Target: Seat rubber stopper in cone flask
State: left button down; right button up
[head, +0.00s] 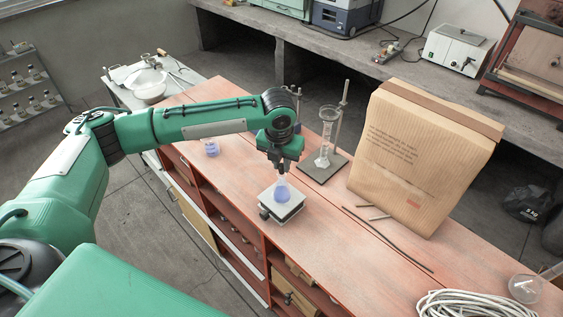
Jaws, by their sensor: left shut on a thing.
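The cone flask (281,192), clear with blue liquid, stands upright on a small stand with a white top (290,213) on the red bench. My left gripper (279,170) points down right over the flask's mouth, shut on the rubber stopper. The stopper is too small and too covered by the fingers to make out. I cannot tell whether it touches the flask's neck. My right gripper is not in view.
A retort stand (325,165) with glassware stands behind, to the right. A large paper bag (420,155) stands further right. A beaker with blue liquid (211,148) is at left. Thin rods (385,238) and coiled rope (470,304) lie at right.

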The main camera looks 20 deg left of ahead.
pick_arm(q)
jog(key=shift+f, duration=0.6)
jog(key=shift+p, duration=0.35)
jog(key=shift+f+p, duration=0.2)
jog(key=shift+p, duration=0.1)
jog(key=c, duration=1.3)
grip_release()
jog(key=shift+o, duration=0.6)
jog(key=o, duration=0.3)
jog(key=shift+r, duration=0.1)
